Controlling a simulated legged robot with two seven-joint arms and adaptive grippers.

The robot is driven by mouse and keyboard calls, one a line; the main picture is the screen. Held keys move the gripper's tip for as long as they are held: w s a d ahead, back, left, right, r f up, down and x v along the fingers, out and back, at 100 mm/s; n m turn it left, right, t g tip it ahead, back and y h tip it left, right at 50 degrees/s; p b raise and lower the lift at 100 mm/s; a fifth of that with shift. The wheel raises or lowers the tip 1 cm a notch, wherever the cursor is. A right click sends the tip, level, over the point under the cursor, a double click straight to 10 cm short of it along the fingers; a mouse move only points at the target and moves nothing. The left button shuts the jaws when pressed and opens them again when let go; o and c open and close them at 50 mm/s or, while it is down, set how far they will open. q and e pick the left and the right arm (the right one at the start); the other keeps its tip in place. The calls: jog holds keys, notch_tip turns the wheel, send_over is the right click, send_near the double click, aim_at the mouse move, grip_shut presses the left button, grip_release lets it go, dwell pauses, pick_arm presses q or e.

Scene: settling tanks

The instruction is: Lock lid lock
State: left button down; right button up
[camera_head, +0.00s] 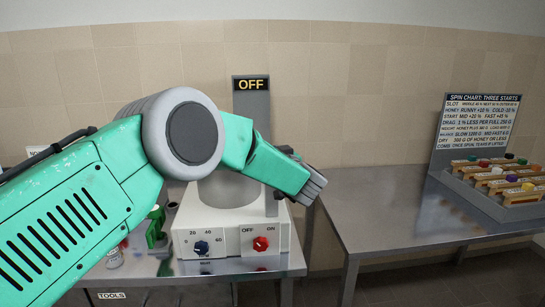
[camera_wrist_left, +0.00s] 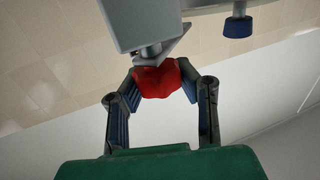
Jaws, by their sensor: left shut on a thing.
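In the wrist view my left gripper (camera_wrist_left: 160,80) is shut on a red knob-like piece (camera_wrist_left: 158,82), which sits against a grey block (camera_wrist_left: 145,22). I cannot tell for certain that this piece is the lid lock. In the head view my left arm crosses the middle, and its grey end (camera_head: 316,187) is beside the machine's upright post (camera_head: 272,198). The machine (camera_head: 230,218) has a white base and a grey drum, and an OFF sign (camera_head: 251,84) stands behind it. My arm hides most of the drum and lid. My right gripper is not in view.
A steel table (camera_head: 400,215) on the right has clear room. It carries a rack of frames with coloured caps (camera_head: 500,180) and a chart board (camera_head: 485,120).

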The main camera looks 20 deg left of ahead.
pick_arm(q)
jog(key=shift+s+d+f+g+y, duration=0.1)
jog(key=shift+d+f+g+y, duration=0.1)
jog(key=shift+f+g+y, duration=0.3)
jog(key=shift+n, duration=0.6)
jog(key=shift+g+y+b, duration=0.3)
jog(key=shift+g+y, duration=0.1)
jog(key=c, duration=1.1)
grip_release()
jog(key=shift+d, duration=0.1)
jog(key=shift+c, duration=0.2)
jog(key=shift+o, duration=0.2)
jog(key=shift+d+r, duration=0.1)
jog(key=shift+r, duration=0.2)
jog(key=v, duration=1.2)
jog(key=shift+d+f, duration=0.15)
jog(key=shift+f, duration=0.05)
